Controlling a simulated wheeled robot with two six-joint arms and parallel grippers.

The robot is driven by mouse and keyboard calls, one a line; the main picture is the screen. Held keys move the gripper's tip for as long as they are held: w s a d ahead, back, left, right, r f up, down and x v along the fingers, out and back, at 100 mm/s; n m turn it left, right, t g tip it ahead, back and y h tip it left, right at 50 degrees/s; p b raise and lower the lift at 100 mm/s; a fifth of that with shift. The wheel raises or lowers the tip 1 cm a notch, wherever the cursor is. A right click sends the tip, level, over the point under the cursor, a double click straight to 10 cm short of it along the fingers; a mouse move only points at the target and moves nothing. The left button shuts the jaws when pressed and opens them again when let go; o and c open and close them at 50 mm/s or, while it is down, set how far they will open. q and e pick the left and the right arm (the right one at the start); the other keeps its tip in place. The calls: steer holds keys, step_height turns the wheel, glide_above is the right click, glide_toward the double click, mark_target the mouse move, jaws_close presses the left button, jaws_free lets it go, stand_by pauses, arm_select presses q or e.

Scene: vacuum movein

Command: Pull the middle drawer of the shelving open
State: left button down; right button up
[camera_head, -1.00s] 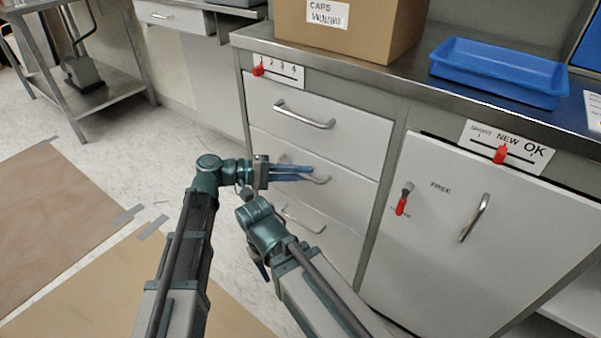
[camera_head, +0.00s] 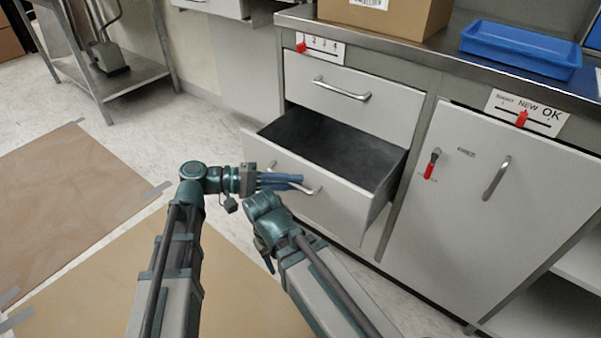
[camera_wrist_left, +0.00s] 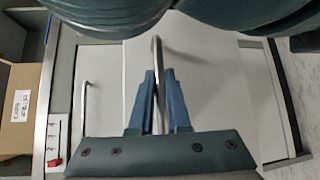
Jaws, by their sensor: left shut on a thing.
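The middle drawer (camera_head: 335,205) of the shelving stands well open, and its empty dark inside (camera_head: 335,150) shows in the head view. My left gripper (camera_head: 290,182) is at the drawer's front, shut on its metal bar handle (camera_head: 313,190). In the left wrist view the two blue fingers (camera_wrist_left: 158,105) close on either side of the handle (camera_wrist_left: 156,60). The top drawer (camera_head: 350,100) above is shut. My right arm (camera_head: 270,220) reaches in beside the left one; its fingertips are not clearly visible, so I cannot tell their state.
A shut cabinet door (camera_head: 480,200) with a handle and red lever stands right of the drawers. A cardboard box (camera_head: 390,18) and a blue tray (camera_head: 520,50) sit on the counter. Brown sheets (camera_head: 70,205) lie on the floor at left. A metal table (camera_head: 120,80) stands behind.

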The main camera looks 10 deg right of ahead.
arm_select(q)
steer(key=shift+s+a, duration=0.75)
steer(key=shift+a, duration=0.25)
steer(key=shift+s+a, duration=0.75)
steer(key=shift+a, duration=0.2)
steer(key=c, duration=1.2)
jaws_free()
steer(key=shift+o, duration=0.2)
steer(key=w+a+r+p, duration=0.1)
steer(key=a+r+p, duration=0.1)
steer(key=a, duration=1.1)
steer(key=shift+w+a, duration=0.25)
steer(key=shift+w, duration=0.15)
